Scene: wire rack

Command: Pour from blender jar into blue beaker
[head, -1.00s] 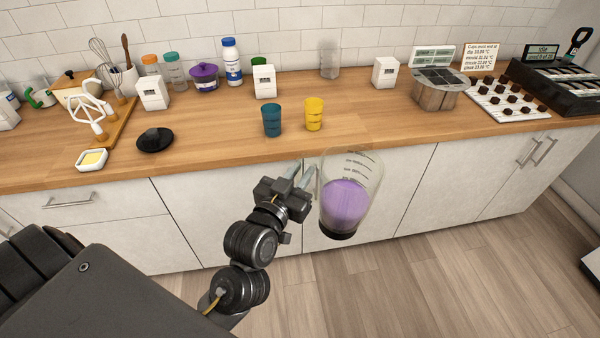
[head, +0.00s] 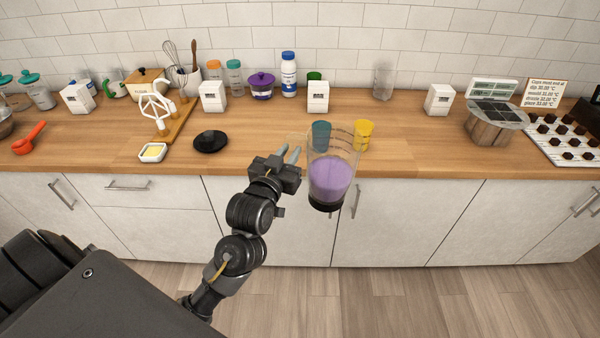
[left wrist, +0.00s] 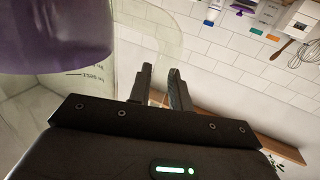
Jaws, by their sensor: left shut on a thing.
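The clear blender jar (head: 331,180) holds purple liquid and has a black base. It is nearly upright, in the air in front of the counter edge. My left gripper (head: 291,154) is shut on the jar at its left side; the exact grip spot is hard to see. The left wrist view shows the fingers (left wrist: 160,85) against the jar's clear part, with the purple liquid (left wrist: 55,35) at the left. The blue beaker (head: 321,132) stands upright on the counter behind the jar, its lower part seen through or hidden by the jar's top. My right gripper is not in view.
A yellow beaker (head: 364,135) stands just right of the blue one on the wooden counter (head: 420,150). A black lid (head: 210,142) and a butter dish (head: 153,152) lie to the left. White boxes and bottles line the back.

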